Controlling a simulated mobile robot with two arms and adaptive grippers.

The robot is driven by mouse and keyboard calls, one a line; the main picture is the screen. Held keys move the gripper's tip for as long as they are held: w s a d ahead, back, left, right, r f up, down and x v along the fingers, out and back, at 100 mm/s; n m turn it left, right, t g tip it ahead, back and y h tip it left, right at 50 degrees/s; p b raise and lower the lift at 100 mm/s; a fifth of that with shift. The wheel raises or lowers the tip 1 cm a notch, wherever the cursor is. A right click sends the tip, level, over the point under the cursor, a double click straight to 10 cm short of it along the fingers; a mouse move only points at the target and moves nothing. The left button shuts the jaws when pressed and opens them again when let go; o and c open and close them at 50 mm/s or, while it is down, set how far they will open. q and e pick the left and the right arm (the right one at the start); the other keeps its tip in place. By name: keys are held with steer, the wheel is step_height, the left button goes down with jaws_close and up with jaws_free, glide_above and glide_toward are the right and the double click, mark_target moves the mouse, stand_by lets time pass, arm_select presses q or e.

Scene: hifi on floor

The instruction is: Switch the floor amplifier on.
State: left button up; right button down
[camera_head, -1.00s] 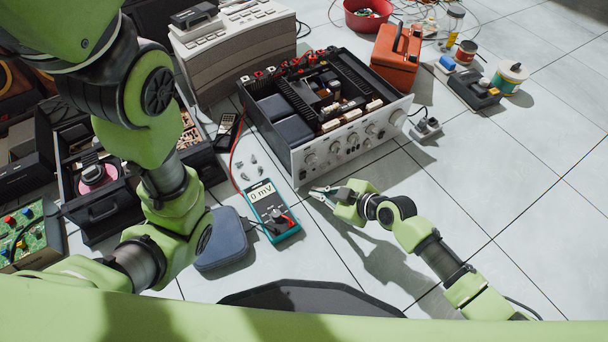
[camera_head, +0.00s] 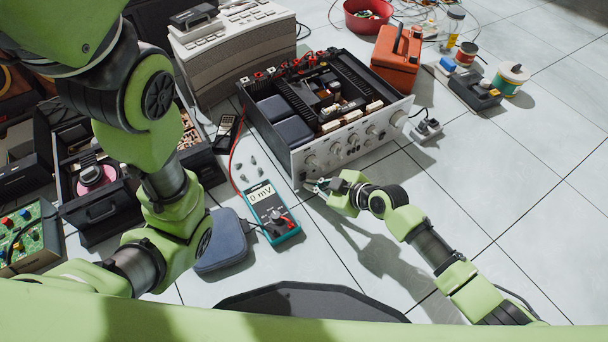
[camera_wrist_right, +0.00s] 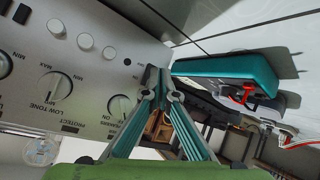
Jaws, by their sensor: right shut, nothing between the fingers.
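The amplifier (camera_head: 365,140) stands on the floor with its top open and its silver front panel facing me. In the right wrist view its panel (camera_wrist_right: 85,75) shows several round knobs, a LOW TONE dial (camera_wrist_right: 54,88), a PROTECT label and a smaller knob (camera_wrist_right: 120,107) beside the word ON. My right gripper (camera_head: 309,186) is at the panel's lower left corner. It is shut and empty; its fingertips (camera_wrist_right: 156,75) point at the panel beside a small dark hole. Whether they touch it I cannot tell. They hide part of the panel. My left gripper is out of view.
A teal multimeter (camera_head: 270,211) reading 0 mV lies left of my right gripper; it also shows in the wrist view (camera_wrist_right: 225,68). A blue case (camera_head: 221,240) lies beside it.

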steer(key=shift+w, duration=0.1)
stand_by(0.7)
steer(key=shift+w+a, duration=0.25)
steer(key=shift+w+a+r+b, duration=0.1)
steer(key=shift+w+a+b, duration=0.1)
steer(key=shift+w+b, duration=0.1)
stand_by(0.6)
steer(key=shift+s, duration=0.1)
steer(key=shift+s+d+p, duration=0.3)
steer(key=shift+s+d, duration=0.15)
steer(key=shift+s, duration=0.1)
steer(key=shift+s+d, duration=0.35)
steer(key=shift+s, duration=0.05)
steer(key=shift+s+d+f+p, duration=0.2)
steer(key=shift+s+d+p, duration=0.15)
steer(key=shift+s+d, duration=0.35)
steer(key=shift+s+d+f+p, duration=0.2)
steer(key=shift+s+d+p, duration=0.2)
steer(key=shift+s, duration=0.5)
